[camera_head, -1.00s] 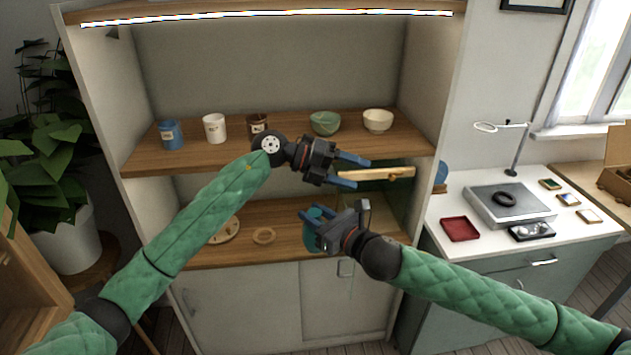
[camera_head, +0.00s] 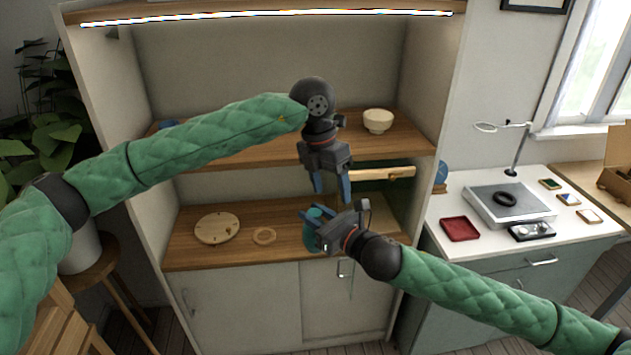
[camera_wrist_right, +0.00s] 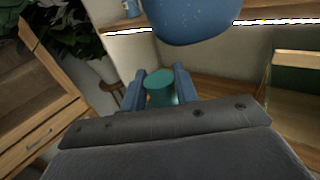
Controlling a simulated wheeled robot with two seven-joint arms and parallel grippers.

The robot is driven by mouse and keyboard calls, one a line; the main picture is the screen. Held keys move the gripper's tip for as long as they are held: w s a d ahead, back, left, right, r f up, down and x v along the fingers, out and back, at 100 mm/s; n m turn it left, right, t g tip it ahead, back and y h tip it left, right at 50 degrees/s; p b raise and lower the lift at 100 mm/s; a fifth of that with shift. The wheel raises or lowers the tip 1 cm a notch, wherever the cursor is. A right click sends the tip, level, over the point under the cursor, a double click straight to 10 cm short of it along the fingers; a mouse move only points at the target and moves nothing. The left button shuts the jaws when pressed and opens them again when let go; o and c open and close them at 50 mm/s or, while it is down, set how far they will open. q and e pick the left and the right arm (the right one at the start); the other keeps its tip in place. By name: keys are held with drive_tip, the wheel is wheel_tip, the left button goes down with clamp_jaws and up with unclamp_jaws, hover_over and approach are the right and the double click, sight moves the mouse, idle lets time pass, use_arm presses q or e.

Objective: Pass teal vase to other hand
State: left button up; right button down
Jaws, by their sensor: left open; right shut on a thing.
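The teal vase (camera_head: 312,240) is held by my right gripper (camera_head: 308,231) in front of the lower shelf, and most of it is hidden behind the jaws in the head view. In the right wrist view the vase (camera_wrist_right: 160,88) shows between the two blue fingers of my right gripper (camera_wrist_right: 159,90). My left gripper (camera_head: 332,190) is open and empty. It points down, just above the right gripper and the vase, apart from both. A large blue shape near the top of the right wrist view (camera_wrist_right: 195,18) is close to the camera.
A wooden shelf unit (camera_head: 220,188) stands behind. A cream bowl (camera_head: 378,120) is on the upper shelf; a round wooden board (camera_head: 217,228) and a wooden ring (camera_head: 264,236) lie on the lower one. A wood-topped box (camera_head: 385,174) is close to the left gripper. A white worktop (camera_head: 480,205) is at right.

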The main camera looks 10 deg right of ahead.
use_arm(q)
drive_tip(key=shift+w+a+r+t+y, duration=0.15)
drive_tip(key=shift+a+r+t+y, duration=0.1)
drive_tip(key=shift+a+y, duration=0.4)
drive_tip(key=shift+w+a+r+t+y, duration=0.1)
drive_tip(key=shift+a+r+t+y, duration=0.25)
drive_tip(key=shift+a, duration=0.5)
drive_tip(key=shift+f, duration=0.3)
wheel_tip(320, 180, down, 12)
drive_tip(key=shift+a+r, duration=0.1)
drive_tip(key=shift+r, duration=0.05)
drive_tip(key=c, duration=0.9)
drive_tip(key=shift+o, duration=0.2)
use_arm(e)
drive_tip(key=c, duration=1)
unclamp_jaws()
